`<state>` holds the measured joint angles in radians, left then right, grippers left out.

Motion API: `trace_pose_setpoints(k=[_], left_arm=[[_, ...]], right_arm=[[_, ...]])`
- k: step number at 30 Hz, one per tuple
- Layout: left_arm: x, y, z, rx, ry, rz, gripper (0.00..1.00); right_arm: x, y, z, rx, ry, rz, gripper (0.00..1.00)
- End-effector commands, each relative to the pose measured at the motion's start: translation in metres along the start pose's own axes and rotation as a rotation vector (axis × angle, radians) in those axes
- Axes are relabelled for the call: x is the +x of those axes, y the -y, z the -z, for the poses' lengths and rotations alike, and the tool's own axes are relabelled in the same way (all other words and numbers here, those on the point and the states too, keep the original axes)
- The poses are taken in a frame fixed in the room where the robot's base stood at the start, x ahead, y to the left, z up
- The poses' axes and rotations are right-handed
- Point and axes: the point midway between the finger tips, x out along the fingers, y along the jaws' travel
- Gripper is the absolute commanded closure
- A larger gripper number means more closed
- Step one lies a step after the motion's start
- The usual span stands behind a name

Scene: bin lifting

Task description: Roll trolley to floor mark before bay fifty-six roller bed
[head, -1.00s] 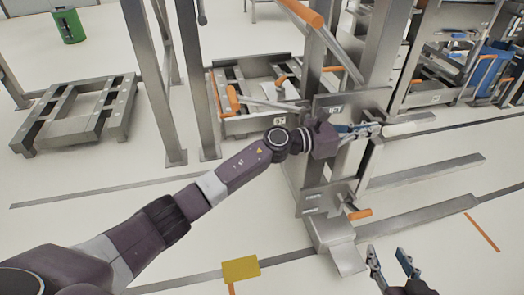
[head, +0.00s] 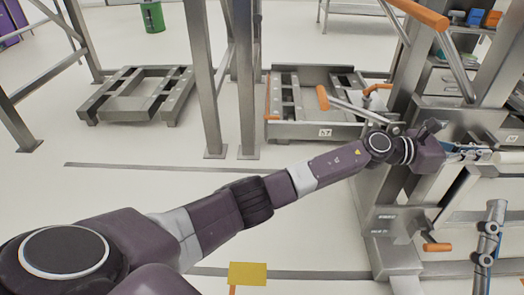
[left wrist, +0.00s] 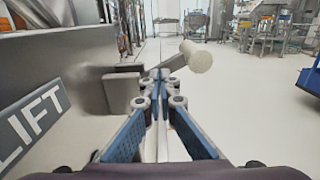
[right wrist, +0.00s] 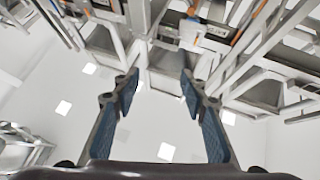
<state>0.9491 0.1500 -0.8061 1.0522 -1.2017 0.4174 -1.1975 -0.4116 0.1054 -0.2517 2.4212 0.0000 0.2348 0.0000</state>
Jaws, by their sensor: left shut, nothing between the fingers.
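The steel lift trolley (head: 400,205), with orange grips, stands at the right of the head view. My left gripper (head: 480,150) is shut and empty beside its mast; the left wrist view shows the closed fingers (left wrist: 158,82) beside a panel lettered LIFT (left wrist: 32,122), with a pale round bar end (left wrist: 198,58) ahead. My right gripper (head: 487,240) is low at the right edge; its fingers (right wrist: 152,85) are spread and empty in the right wrist view. A roller bed (head: 318,120) bears a label reading 57. Another bed (head: 140,95) stands left of it, its number unreadable.
A yellow plate (head: 248,273) with an orange strip shows low in the middle. A dark floor line (head: 140,166) runs before the left bed. Steel posts (head: 208,80) stand between the beds. A green bin (head: 152,17) is at the back.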

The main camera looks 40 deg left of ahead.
Motion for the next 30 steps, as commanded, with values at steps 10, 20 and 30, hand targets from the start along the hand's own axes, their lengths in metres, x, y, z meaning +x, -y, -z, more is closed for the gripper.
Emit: trace_pose_setpoints(k=[10, 20, 30], left_arm=[[0.010, 0.000, 0.001, 0.000, -0.001, 0.000, 1.00], [0.010, 0.000, 0.000, 0.000, -0.001, 0.001, 1.00], [0.010, 0.000, 0.001, -0.001, -0.001, 0.001, 1.00]], right_arm=[[-0.005, 0.004, 0.036, 0.009, -0.170, 0.006, 0.60], [-0.005, 0.004, 0.039, 0.009, -0.180, 0.007, 0.60], [-0.005, 0.004, 0.038, 0.009, -0.178, 0.007, 0.60]])
